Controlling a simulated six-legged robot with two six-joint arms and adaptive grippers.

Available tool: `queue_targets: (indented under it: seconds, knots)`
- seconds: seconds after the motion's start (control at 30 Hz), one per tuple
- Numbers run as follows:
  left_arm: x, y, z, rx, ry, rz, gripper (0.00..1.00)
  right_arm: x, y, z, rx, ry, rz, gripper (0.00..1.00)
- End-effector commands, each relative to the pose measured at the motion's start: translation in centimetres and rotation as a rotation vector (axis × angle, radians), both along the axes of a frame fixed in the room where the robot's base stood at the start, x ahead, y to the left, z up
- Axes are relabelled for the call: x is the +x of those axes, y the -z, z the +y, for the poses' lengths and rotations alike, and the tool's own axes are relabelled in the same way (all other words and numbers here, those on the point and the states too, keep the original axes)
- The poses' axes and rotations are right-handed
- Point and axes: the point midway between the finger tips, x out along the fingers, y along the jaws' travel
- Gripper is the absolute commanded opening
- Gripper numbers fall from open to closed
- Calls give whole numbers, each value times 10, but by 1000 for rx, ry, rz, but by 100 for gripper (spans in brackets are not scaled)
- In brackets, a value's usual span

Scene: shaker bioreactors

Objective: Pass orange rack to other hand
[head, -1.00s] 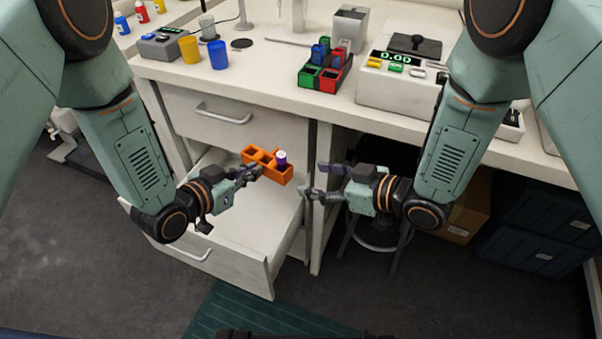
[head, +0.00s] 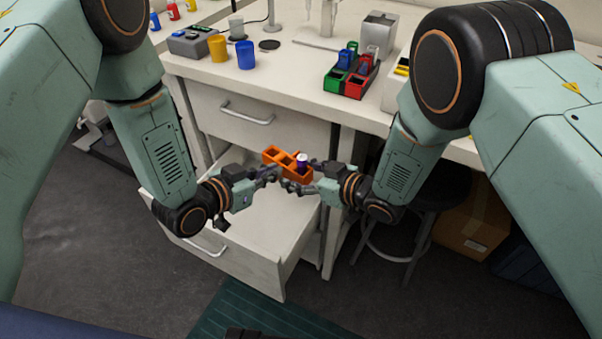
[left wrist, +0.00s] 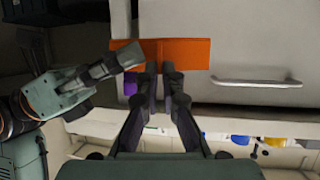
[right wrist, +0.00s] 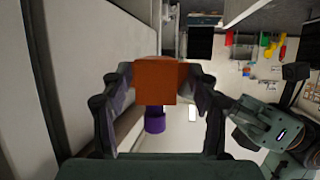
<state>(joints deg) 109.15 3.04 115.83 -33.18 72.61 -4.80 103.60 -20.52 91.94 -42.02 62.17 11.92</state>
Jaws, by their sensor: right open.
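The orange rack (head: 274,154) is held above the open drawer, with a purple vial (head: 302,161) with a white top in its right end. My left gripper (head: 273,174) is shut on the rack; in the left wrist view its close-set fingers (left wrist: 161,76) meet the rack (left wrist: 188,53). My right gripper (head: 304,175) is at the rack's right end. In the right wrist view its spread fingers (right wrist: 153,82) are on both sides of the rack's orange end (right wrist: 155,80). I cannot tell if they touch it. The purple vial (right wrist: 155,122) shows below the end.
The open drawer (head: 245,235) lies below both grippers. On the bench stand a multicoloured rack (head: 350,80), a yellow cup (head: 217,47) and a blue cup (head: 245,54). A stool (head: 390,240) and a cardboard box (head: 475,225) stand below the bench on the right.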

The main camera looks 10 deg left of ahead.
Motion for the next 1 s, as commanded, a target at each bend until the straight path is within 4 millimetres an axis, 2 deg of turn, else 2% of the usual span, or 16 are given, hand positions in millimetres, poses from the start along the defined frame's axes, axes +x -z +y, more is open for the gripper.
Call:
queue_targets:
  seconds: [0.1,0.77,0.8,1.0]
  knots:
    - [0,0,0,-1,0,-1,0,0,0,0,0,0,0,59]
    - [1,0,0,-1,1,-2,0,-1,0,1,1,-5,0,3]
    - [1,-1,0,0,2,-2,7,-1,-1,1,1,-6,-2,1]
    - [0,0,0,0,0,-1,24,-1,-1,0,0,-4,-1,1]
